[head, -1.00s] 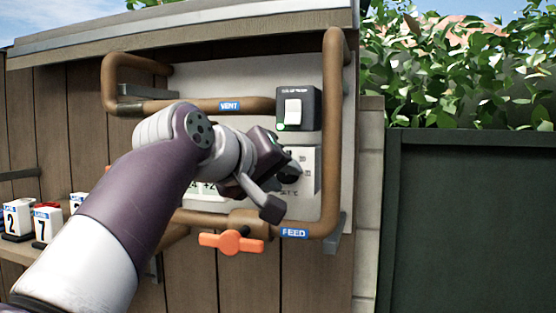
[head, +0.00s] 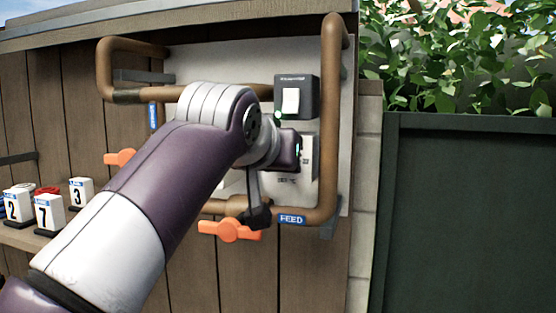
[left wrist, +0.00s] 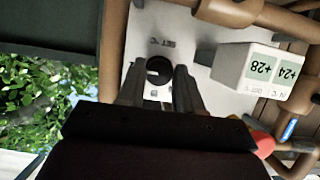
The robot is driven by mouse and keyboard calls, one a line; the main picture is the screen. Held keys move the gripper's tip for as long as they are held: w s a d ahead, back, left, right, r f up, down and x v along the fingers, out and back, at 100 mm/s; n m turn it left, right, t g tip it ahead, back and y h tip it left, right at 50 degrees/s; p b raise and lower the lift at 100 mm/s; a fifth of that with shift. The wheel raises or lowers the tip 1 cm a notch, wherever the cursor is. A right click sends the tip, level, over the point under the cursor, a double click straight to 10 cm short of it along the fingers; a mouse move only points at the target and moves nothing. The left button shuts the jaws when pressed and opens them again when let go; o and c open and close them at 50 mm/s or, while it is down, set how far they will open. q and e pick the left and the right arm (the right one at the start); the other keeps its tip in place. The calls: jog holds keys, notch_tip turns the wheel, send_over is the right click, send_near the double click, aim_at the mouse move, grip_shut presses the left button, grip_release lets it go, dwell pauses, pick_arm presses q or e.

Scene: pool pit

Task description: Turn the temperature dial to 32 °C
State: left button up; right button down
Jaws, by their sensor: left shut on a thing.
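The temperature dial (left wrist: 159,70) is a round black knob with a light mark on it, on a white panel marked SET °C. It shows in the left wrist view between the two dark fingers of my left gripper (left wrist: 158,82), which is shut on it. In the head view my wrist and gripper hide the dial; only part of the white panel (head: 302,190) shows. A white box with green +28 and +24 readings (left wrist: 262,66) stands beside the dial in the left wrist view. I cannot read the dial's setting. My right gripper is not in view.
A dark switch box (head: 312,98) with a white rocker sits above the dial. Copper pipes (head: 331,130) frame the panel, with orange valve handles (head: 230,230) at lower left. Numbered white blocks (head: 48,214) stand on a shelf at left.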

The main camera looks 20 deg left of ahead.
pick_arm(q)
jog(key=shift+f, duration=0.1)
dwell(0.4)
jog(key=o, duration=1)
jog(key=shift+w, duration=0.15)
